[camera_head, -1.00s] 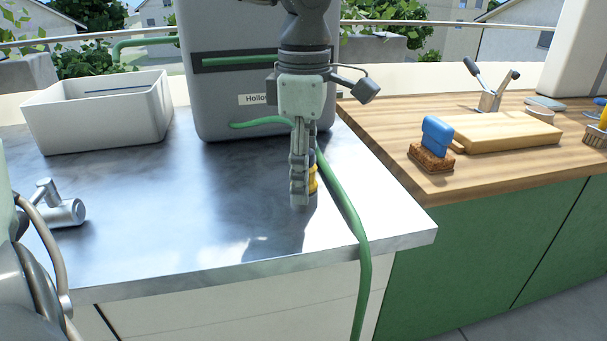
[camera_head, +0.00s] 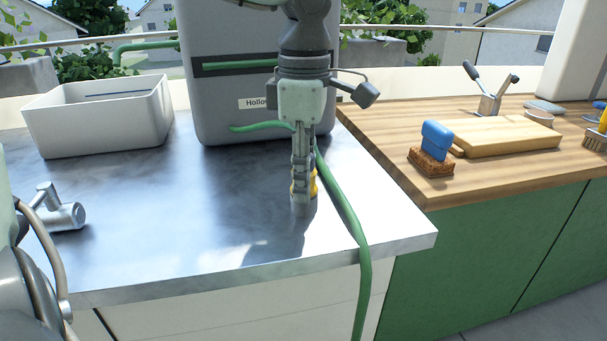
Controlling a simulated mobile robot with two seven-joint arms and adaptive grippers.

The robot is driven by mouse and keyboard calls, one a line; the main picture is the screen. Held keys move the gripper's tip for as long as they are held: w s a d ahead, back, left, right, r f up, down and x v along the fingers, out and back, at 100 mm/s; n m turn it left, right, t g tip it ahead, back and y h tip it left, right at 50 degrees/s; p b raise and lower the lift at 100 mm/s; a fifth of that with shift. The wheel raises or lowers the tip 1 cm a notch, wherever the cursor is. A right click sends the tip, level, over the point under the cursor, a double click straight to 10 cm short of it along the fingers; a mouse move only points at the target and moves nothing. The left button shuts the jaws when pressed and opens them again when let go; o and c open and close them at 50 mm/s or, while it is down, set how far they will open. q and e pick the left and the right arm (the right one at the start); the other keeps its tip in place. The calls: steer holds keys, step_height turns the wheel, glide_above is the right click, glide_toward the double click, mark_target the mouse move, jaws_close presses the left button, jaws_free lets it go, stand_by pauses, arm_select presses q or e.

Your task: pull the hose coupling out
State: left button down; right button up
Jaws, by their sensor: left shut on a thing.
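My left gripper (camera_head: 303,188) comes down from the top middle, pointing down over the metal worktop. It is shut on the hose coupling (camera_head: 314,186), whose yellow part shows on both sides of the fingers. A short grey cylinder (camera_head: 302,207) shows just below the fingers; I cannot tell whether it is part of the coupling or a socket in the worktop. The green hose (camera_head: 345,212) runs behind the gripper, over the worktop's front edge and down. The fingers hide most of the coupling. My right gripper is not in view.
A grey box (camera_head: 218,112) with a partly hidden label stands behind the gripper. A white bin (camera_head: 100,128) is at the back left, a metal fitting (camera_head: 66,215) at the left. A wooden counter (camera_head: 400,150) at right holds a blue-handled brush (camera_head: 434,148) and a board (camera_head: 507,137). The worktop's middle is clear.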

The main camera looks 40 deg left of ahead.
arm_select(q)
steer(key=shift+r+p, duration=0.3)
steer(key=shift+r, duration=0.35)
stand_by(0.4)
steer(key=shift+r+p, duration=0.75)
steer(key=shift+r, duration=3.9)
